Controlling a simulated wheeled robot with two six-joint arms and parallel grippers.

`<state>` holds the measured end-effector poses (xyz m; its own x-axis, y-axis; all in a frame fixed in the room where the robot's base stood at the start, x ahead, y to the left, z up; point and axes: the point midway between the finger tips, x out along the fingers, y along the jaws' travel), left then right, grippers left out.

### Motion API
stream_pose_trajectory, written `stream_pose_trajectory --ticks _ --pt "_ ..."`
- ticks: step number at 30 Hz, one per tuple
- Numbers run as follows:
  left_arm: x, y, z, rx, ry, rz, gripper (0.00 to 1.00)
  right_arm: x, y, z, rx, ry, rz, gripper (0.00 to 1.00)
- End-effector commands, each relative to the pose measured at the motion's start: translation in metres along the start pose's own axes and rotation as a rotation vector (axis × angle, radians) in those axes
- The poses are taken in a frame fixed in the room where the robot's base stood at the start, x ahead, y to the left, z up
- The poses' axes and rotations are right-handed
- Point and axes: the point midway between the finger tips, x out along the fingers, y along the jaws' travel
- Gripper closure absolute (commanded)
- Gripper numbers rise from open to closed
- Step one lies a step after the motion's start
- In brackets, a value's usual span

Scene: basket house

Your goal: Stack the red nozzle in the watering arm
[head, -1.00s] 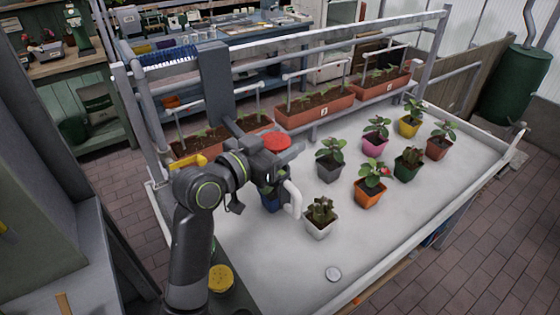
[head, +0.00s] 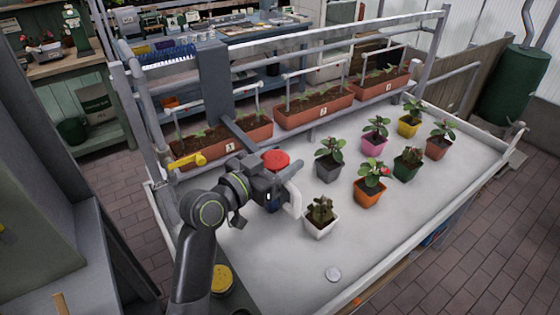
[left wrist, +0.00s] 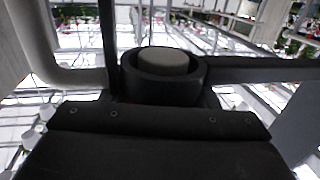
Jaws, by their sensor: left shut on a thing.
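The red nozzle (head: 275,160) shows as a round red top at my left gripper (head: 274,181) in the head view. My left gripper is shut on it; its fingertips are largely hidden. The dark grey bar (head: 236,134) of the watering arm runs from the upright grey column (head: 215,82) toward the gripper. Its far end is near the red nozzle, and I cannot tell whether they touch. A dark ring (left wrist: 162,84) around a pale round piece (left wrist: 163,61) shows in the left wrist view. My right gripper is not in view.
Several potted plants stand right on the pale bench (head: 430,207). Planters (head: 313,110) line its back; the front middle is mostly clear.

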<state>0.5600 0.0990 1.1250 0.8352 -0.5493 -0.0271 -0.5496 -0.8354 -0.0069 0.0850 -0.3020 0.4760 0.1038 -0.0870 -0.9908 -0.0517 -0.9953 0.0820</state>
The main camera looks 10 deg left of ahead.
Motion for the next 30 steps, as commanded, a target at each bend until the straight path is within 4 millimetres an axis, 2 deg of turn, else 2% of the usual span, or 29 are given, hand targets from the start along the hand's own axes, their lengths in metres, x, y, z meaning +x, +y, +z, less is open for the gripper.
stream_pose_trajectory --ticks 1,5,6,11,30 --pt "-0.0001 -0.0001 0.0127 -0.001 -0.024 0.002 0.68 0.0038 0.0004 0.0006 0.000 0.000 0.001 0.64" --pt "-0.0003 -0.0003 0.0159 -0.002 -0.032 0.003 0.68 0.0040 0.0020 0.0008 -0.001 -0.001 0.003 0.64" --pt "-0.0003 -0.0004 0.0167 -0.002 -0.034 0.002 0.43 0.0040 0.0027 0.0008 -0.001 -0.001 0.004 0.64" --pt "-0.0003 -0.0007 0.0175 0.000 -0.035 0.002 0.23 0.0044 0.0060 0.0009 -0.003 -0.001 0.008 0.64" --pt "-0.0003 -0.0007 0.0173 0.001 -0.035 0.002 0.23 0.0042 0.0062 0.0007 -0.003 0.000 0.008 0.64"
